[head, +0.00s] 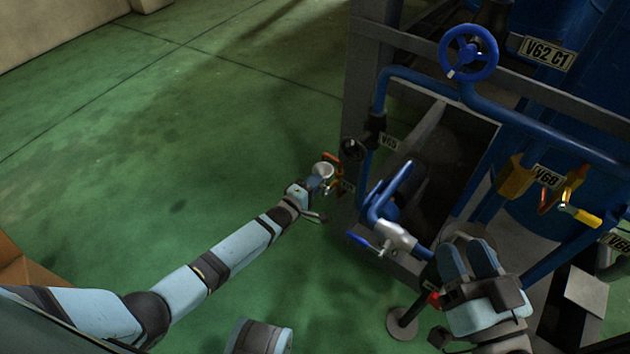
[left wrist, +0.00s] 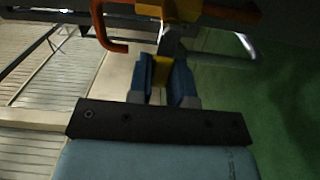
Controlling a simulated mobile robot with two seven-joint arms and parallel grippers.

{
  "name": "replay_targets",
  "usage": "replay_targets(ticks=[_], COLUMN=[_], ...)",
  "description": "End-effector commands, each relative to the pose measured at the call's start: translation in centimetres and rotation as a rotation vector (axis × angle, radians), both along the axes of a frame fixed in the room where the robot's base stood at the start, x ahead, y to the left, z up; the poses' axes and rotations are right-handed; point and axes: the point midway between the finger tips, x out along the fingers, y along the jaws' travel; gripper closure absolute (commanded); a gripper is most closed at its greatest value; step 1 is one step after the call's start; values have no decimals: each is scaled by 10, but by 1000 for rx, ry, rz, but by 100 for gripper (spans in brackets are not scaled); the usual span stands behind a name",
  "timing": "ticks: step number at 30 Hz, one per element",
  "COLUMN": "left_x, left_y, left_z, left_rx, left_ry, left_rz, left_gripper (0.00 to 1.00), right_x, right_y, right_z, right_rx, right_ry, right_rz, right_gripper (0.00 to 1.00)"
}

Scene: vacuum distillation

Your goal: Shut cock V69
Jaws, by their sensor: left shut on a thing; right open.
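A small cock with orange and yellow parts (head: 333,160) sits low at the left edge of the frame; its tag is too small to read, so I cannot confirm it as V69. My left gripper (head: 322,178) is beside it. In the left wrist view, the blue fingers of my left gripper (left wrist: 166,82) are shut on the cock's yellow and metal handle (left wrist: 170,42). An orange bent bar (left wrist: 101,28) shows just left of the fingers. My right gripper (head: 468,258) is open beside the blue pipes, with nothing seen between its fingers.
A blue handwheel (head: 468,52) stands at the top, near the V62 C1 plate (head: 548,52). A cock with a yellow handle (head: 580,214) is at the right. A blue-handled valve (head: 395,237) lies left of my right gripper. Green floor (head: 180,150) at left is clear.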

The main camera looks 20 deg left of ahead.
Motion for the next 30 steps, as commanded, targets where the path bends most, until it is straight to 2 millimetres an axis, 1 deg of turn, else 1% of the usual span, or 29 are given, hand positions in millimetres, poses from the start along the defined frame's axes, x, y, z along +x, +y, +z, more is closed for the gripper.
replay_targets(ticks=[7,19,20,21,22,23,30], left_x=[0,-1,-1,-1,0,0,0], left_y=[1,1,1,1,1,1,0], left_z=[-3,-3,-3,-3,-3,-3,-3], left_rx=[-52,-59,-59,-58,-58,-58,-56], left_ry=[19,22,22,22,22,22,20], left_rz=[1,1,1,1,0,0,0], left_gripper=[100,100,76,67,60,55,55], right_x=[0,0,0,0,0,0,0], right_y=[0,0,0,0,0,0,0], right_z=[0,0,0,0,0,0,1], right_rx=[0,0,0,0,0,0,0], right_ry=[-1,-1,-1,-1,-1,-1,-1], right_rz=[0,0,0,0,0,0,0], right_gripper=[55,55,55,55,55,55,55])
